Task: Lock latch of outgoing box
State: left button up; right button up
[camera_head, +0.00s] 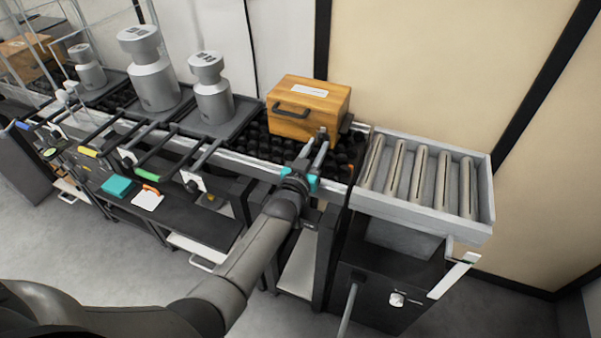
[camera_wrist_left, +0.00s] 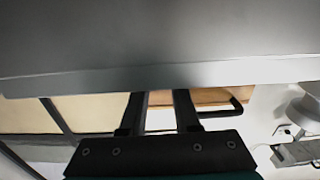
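A wooden box (camera_head: 309,106) with a white label and a dark handle stands on the black-roller conveyor in the head view. My left gripper (camera_head: 318,146) is at the box's lower front right corner, with its fingers reaching over the conveyor rail. The left wrist view shows the two fingers (camera_wrist_left: 163,108) apart, with part of the box (camera_wrist_left: 212,96) and its handle behind them. I see nothing held between them. A small dark part is by the fingertips; I cannot tell whether it is a latch or whether the fingers touch it. My right gripper is not in view.
A grey roller section (camera_head: 420,180) continues to the right, its rollers bare. Several metal weights (camera_head: 150,75) stand on platforms to the left. The conveyor's front rail (camera_head: 255,163) runs below the gripper. A dark cabinet (camera_head: 375,285) stands under the right end. A wall is close behind.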

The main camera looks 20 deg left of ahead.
pick_arm(q)
jog(key=s+p, duration=0.5)
jog(key=s, duration=0.9)
jog(key=shift+s+a, duration=0.2)
jog(key=shift+a, duration=0.1)
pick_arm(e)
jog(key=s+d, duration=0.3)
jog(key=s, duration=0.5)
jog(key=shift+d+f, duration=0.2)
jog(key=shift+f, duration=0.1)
